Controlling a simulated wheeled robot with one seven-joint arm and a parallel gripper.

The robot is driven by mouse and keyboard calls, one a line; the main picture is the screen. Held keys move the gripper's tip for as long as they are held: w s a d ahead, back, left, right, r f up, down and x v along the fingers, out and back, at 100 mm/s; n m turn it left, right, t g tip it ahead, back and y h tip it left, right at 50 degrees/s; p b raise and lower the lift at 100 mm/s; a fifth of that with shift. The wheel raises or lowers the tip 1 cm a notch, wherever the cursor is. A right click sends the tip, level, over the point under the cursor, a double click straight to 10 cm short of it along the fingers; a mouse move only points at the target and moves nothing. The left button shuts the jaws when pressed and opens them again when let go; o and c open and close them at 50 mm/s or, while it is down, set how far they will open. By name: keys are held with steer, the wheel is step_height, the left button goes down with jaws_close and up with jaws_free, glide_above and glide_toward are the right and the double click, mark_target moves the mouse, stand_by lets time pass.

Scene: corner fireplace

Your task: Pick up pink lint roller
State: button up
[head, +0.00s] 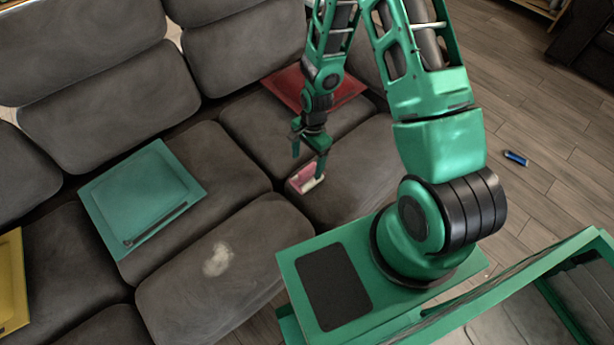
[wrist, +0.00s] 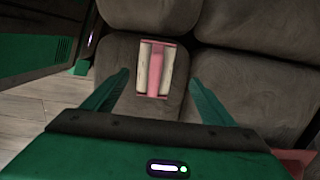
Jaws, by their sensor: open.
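The pink lint roller (head: 306,178) lies on the seat cushion of the dark grey sofa, near its front edge. In the wrist view it shows as a pink and cream piece (wrist: 154,70) lying lengthwise, ahead of my fingers. My gripper (head: 309,158) is open above the cushion, close to the lint roller, with one finger partly in front of it in the head view. In the wrist view my two green fingers (wrist: 156,88) are spread wide, one to each side of the lint roller. Nothing is between them in their grip.
A red cushion or mat (head: 347,92) lies on the sofa behind my gripper. A teal panel (head: 140,190) with a dark rod on it lies further left, and a yellow one (head: 12,280) at the left edge. A small blue object (head: 516,158) is on the wooden floor.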

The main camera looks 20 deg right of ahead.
mark_target(306, 174)
steer(key=shift+s+a+f, duration=0.1)
steer(key=shift+s+f, duration=0.1)
steer(key=shift+f, duration=0.7)
steer(key=shift+s+a+f, duration=0.1)
steer(key=shift+s+f, duration=0.05)
steer(key=shift+f, duration=0.7)
steer(key=shift+s+a+f, duration=0.1)
steer(key=shift+s+f, duration=0.1)
steer(key=shift+f, duration=0.7)
steer(key=shift+a+f, duration=0.1)
steer(key=shift+f, duration=0.6)
steer(key=c, duration=1.3)
steer(key=shift+r, duration=0.15)
steer(key=shift+r, duration=0.45)
steer(key=r, duration=0.3)
steer(key=shift+s+a+r, duration=0.15)
steer(key=shift+a+r, duration=0.1)
steer(key=shift+a, duration=0.1)
steer(key=s+a+r, duration=0.5)
steer(key=a+r, duration=0.1)
steer(key=a, duration=0.3)
steer(key=shift+s+r, duration=0.2)
steer(key=shift+s, duration=0.2)
